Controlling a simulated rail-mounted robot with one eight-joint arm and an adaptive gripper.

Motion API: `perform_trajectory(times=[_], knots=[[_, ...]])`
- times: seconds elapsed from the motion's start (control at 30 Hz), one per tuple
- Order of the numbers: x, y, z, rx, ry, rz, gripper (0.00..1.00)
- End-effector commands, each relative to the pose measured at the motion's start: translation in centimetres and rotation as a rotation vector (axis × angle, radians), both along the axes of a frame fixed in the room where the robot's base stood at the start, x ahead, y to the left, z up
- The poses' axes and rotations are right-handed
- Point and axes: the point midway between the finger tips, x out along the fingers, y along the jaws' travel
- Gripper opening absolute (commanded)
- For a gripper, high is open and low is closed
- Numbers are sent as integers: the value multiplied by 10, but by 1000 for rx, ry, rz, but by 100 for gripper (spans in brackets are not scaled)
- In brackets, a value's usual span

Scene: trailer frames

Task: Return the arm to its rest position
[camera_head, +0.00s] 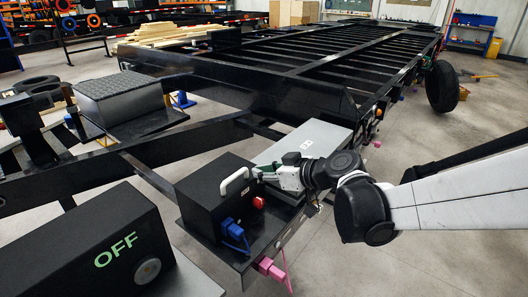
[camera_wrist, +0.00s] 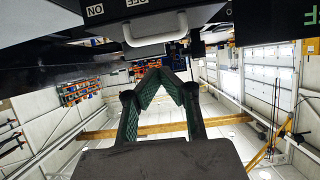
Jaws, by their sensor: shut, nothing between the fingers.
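My gripper (camera_head: 262,173) is at the end of my white and black arm, which reaches in from the right in the head view. It is beside a black box (camera_head: 205,200) with a white handle (camera_head: 235,181) on the trailer frame. The fingers appear close to the handle; whether they touch it cannot be told from the head view. In the wrist view my gripper's green fingers (camera_wrist: 160,72) meet at their tips with nothing between them. The white handle (camera_wrist: 150,30) shows above them, apart from the tips, with an ON label near it.
A grey box (camera_head: 310,140) lies behind my gripper. A red knob (camera_head: 258,202), a blue connector (camera_head: 232,229) and a pink connector (camera_head: 270,268) are on or near the black box. A black box marked OFF (camera_head: 105,250) stands front left. Bare floor (camera_head: 450,255) shows at right.

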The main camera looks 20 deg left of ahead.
Motion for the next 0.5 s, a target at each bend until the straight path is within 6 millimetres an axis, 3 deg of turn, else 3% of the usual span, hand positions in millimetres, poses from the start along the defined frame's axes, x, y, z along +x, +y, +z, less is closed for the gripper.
perform_trajectory(times=[0.1, 0.37, 0.5], knots=[[-6, -16, 1, 1, 1, -2, 0], [-13, -34, 4, -11, 15, -18, 0], [-22, -61, 9, -54, 69, -84, 0]])
